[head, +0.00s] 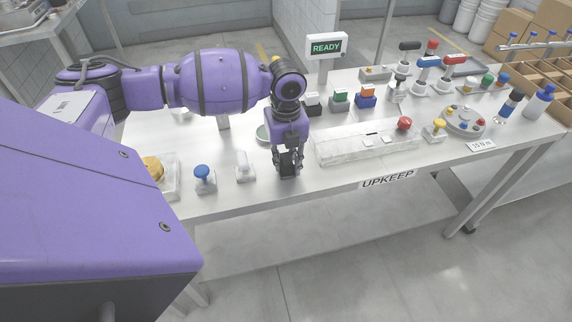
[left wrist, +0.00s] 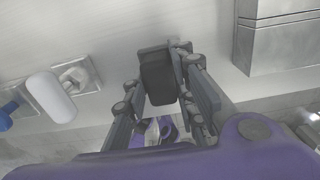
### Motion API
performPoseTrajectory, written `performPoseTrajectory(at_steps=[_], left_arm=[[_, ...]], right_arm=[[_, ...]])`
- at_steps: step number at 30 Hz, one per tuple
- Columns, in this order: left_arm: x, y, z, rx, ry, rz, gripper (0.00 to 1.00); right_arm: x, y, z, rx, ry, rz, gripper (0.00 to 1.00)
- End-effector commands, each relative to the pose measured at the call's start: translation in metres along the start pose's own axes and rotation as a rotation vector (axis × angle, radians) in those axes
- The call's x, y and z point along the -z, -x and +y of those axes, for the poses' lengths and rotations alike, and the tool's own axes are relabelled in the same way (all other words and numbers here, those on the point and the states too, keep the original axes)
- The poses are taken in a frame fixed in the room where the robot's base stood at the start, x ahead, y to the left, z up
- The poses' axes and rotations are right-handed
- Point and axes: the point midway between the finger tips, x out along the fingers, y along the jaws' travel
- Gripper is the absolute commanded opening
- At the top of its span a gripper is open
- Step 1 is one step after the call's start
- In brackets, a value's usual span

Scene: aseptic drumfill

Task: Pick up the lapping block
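My left gripper (head: 289,165) points down low at the front edge of the table (head: 235,205), left of the long clear tray. In the left wrist view, a dark block (left wrist: 157,78), which looks like the lapping block, sits between the fingers of the left gripper (left wrist: 160,85). Both fingers appear to meet its sides. In the head view the fingers and their shadow mostly hide the block, and I cannot tell whether it touches the table. My right gripper is not in view.
A blue-knobbed piece (head: 204,178) and a white piece (head: 244,168) stand left of the gripper, with a yellow knob (head: 153,168) farther left. The clear tray (head: 335,152) lies to the right, near a red knob (head: 404,123). A READY sign (head: 326,48) stands behind.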

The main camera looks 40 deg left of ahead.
Motion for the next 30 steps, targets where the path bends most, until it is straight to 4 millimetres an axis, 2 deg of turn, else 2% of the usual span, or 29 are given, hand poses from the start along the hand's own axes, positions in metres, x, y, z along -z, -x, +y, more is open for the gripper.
performPoseTrajectory(at_steps=[1,3,11,17,21,23,30], left_arm=[[0.0,0.0,0.0,0.001,0.0,0.0,0.06],[0.0,0.0,0.0,0.001,0.0,0.0,0.0],[0.0,0.002,0.0,0.001,0.0,-0.001,0.0],[-0.001,0.015,-0.001,0.002,0.001,-0.001,0.0],[0.0,0.035,0.0,0.002,-0.001,-0.002,0.0],[0.008,0.045,0.006,0.002,-0.002,-0.002,0.0],[0.045,0.098,0.031,0.001,-0.003,-0.006,0.0]], right_arm=[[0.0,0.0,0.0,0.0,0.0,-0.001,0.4],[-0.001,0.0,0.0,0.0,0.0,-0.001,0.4],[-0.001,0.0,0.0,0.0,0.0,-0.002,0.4],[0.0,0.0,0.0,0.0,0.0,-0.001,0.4],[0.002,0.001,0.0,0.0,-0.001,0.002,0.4],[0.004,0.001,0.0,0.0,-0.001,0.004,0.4],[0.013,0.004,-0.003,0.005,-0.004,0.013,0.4]])
